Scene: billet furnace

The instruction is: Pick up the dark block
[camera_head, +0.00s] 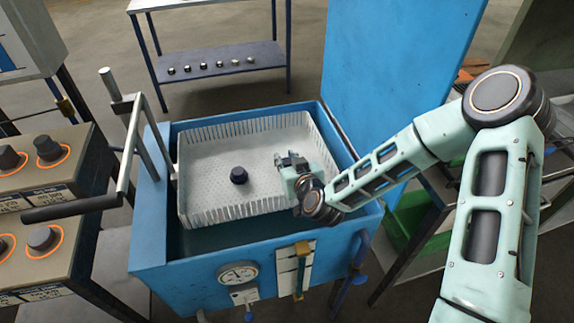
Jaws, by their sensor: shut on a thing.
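A dark, roughly round block (239,175) sits on the perforated floor of a white basket (205,195), inside a blue tank (152,225). My gripper (287,159) is over the right part of the basket, to the right of this block and apart from it. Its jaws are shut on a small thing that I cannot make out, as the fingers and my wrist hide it. Several small dark pieces (203,66) stand in a row on the lower shelf of a table at the back.
A metal lever with a dark handle (72,209) stands at the tank's left. A tall blue panel (385,70) rises behind the tank at the right. Control boxes with knobs (48,148) are at the left. A gauge (238,273) is on the tank's front.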

